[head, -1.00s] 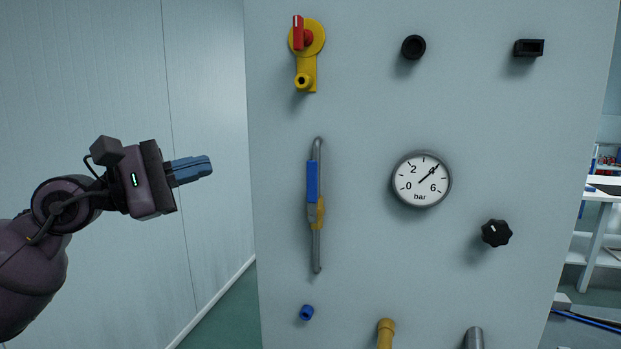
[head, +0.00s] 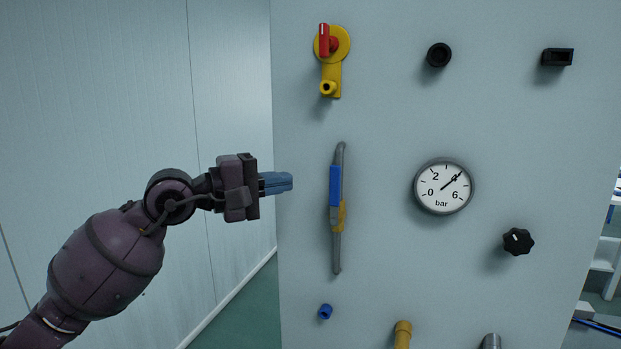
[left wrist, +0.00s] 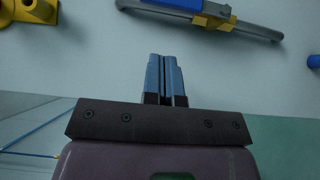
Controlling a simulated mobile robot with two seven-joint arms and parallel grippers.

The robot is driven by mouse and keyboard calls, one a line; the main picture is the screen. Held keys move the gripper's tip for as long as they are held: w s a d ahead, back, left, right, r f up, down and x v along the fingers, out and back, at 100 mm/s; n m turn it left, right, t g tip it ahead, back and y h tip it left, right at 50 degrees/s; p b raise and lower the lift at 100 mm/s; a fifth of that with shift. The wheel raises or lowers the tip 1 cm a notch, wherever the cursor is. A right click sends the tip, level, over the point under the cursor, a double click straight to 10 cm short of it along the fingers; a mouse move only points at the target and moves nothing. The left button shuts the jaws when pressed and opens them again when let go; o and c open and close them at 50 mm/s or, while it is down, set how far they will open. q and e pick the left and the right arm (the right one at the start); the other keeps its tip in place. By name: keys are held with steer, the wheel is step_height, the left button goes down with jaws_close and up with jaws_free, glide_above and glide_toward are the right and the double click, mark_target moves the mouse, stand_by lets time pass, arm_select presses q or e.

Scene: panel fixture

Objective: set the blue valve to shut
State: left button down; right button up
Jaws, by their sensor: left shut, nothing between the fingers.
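The blue valve is a blue lever handle (head: 335,186) on a yellow body (head: 339,216), fitted on a vertical grey pipe (head: 337,255) on the panel. The handle lies along the pipe and points up. In the left wrist view the blue handle (left wrist: 185,4) shows at the top, partly cut off, with the yellow body (left wrist: 222,23) to its right. My left gripper (head: 291,182) is shut and empty, left of the handle and apart from it. Its blue fingers (left wrist: 164,60) lie together in the left wrist view. My right gripper is not in view.
On the panel (head: 385,120) are a red-handled yellow switch (head: 325,42), a gauge (head: 443,187), a black knob (head: 518,241), black sockets (head: 439,55), a blue plug (head: 325,312) and a yellow pipe end (head: 402,333). Free space lies left of the panel.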

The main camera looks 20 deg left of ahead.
mark_target(335, 197)
arm_select(q)
steer(key=shift+w+d+p, duration=0.25)
steer(key=shift+d+p, duration=0.1)
steer(key=shift+d, duration=1)
steer(key=shift+w+d+p, duration=0.25)
steer(key=shift+d+p, duration=0.1)
steer(key=shift+d, duration=0.95)
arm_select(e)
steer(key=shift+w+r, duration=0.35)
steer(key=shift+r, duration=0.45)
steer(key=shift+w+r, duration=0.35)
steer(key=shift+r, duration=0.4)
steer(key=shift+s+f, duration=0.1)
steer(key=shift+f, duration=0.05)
